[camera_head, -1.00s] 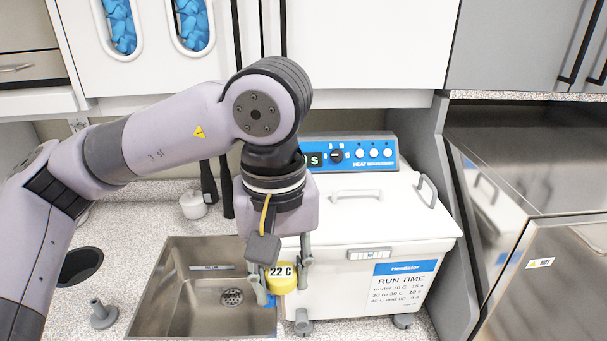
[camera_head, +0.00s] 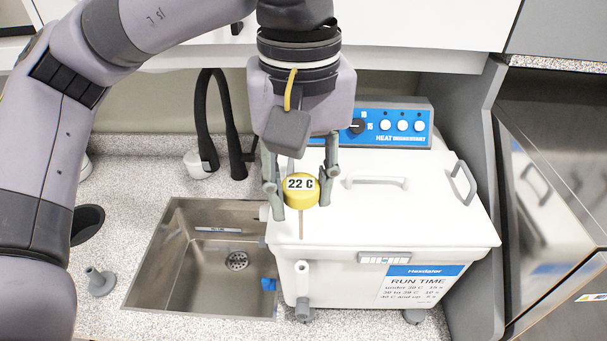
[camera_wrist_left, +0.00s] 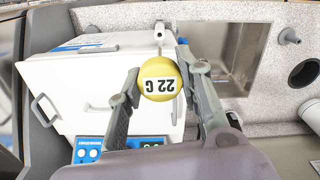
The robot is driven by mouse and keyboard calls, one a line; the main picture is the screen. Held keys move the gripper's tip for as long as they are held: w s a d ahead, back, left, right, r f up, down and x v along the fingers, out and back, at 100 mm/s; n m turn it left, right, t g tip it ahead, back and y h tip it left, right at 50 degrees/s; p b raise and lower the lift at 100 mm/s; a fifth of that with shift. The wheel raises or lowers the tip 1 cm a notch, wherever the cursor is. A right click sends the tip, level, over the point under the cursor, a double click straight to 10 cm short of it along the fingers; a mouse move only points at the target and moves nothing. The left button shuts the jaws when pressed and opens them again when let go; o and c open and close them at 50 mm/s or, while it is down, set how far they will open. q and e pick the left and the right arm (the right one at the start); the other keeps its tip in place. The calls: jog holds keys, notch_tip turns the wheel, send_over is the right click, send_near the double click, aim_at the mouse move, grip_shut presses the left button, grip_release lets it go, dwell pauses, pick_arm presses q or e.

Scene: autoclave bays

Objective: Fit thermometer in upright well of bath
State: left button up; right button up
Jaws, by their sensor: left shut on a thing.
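The thermometer (camera_head: 300,189) has a round yellow head marked "22 C" and a thin stem hanging straight down. My left gripper (camera_head: 299,200) is shut on its head, one finger on each side. In the head view the stem's lower end shows against the front edge of the white bath (camera_head: 340,285). The upright well (camera_head: 302,276) is a white tube on the bath's front left, a little below the stem tip in the picture. In the left wrist view the head (camera_wrist_left: 158,79) sits between the fingers, with the well (camera_wrist_left: 159,32) beyond it. The depth gap is unclear. My right gripper is not in view.
The bath lid (camera_head: 420,210) has grey handles and is closed. A steel sink (camera_head: 190,265) lies left of the bath. A small grey stand (camera_head: 99,282) and a dark cup-like opening (camera_head: 86,222) are further left. A steel cabinet (camera_head: 560,180) stands at the right.

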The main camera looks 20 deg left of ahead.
aim_at(302, 239)
pick_arm(q)
jog(key=shift+s, duration=0.3)
jog(key=shift+w+b, duration=0.1)
jog(key=shift+b, duration=0.2)
jog(key=shift+w+f, duration=0.15)
jog(key=shift+f, duration=0.2)
notch_tip(302, 239, down, 2)
jog(key=shift+f+b, duration=0.15)
jog(key=shift+b, duration=1.1)
jog(key=shift+f+b, duration=0.75)
jog(key=shift+f, duration=0.05)
jog(key=shift+f+b, duration=0.45)
jog(key=shift+f, duration=0.1)
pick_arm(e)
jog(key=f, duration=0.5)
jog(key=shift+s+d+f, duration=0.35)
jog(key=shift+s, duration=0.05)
pick_arm(q)
jog(key=shift+b, duration=0.4)
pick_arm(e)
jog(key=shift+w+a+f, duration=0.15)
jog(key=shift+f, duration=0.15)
